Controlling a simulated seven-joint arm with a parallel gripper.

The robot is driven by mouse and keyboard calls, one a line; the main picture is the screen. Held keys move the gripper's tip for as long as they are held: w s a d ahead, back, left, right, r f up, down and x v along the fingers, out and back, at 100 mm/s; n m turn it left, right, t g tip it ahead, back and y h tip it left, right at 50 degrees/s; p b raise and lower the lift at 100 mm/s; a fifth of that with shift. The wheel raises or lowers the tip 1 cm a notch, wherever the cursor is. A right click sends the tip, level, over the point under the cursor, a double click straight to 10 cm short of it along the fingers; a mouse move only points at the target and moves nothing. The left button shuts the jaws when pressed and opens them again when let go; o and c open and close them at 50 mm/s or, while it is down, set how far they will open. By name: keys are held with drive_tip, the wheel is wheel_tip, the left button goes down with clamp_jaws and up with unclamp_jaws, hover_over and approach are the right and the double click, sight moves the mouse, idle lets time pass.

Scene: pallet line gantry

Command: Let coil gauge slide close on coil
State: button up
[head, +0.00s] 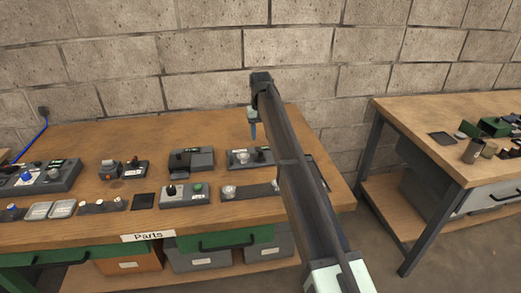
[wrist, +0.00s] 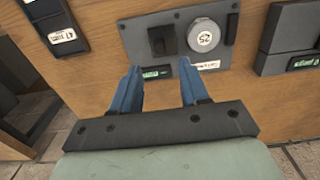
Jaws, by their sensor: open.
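The coil gauge is a dark grey plate (wrist: 182,62) at the top of the wrist view, with a small green display and white label on its edge. A round silver coil (wrist: 203,36) with a white face marked 25 sits on it. A black slide block (wrist: 162,40) stands beside the coil with a narrow gap between them. In the head view the coil (head: 240,157) and slide (head: 263,153) show on the bench, left of my arm. My gripper (wrist: 160,84) is open and empty, its blue fingers apart, short of the plate. In the head view my gripper (head: 253,130) hangs above the gauge.
A dark box with a display (head: 191,160) stands left of the gauge. A grey control box (head: 184,194) and a dark strip (head: 250,191) lie nearer the bench's front edge. Other devices fill the left side. A second bench (head: 450,105) stands right, across a gap.

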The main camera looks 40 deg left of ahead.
sight(261, 151)
wheel_tip(261, 151, down, 8)
drive_tip(key=shift+r, duration=0.1)
idle(0.4)
clamp_jaws()
idle(0.3)
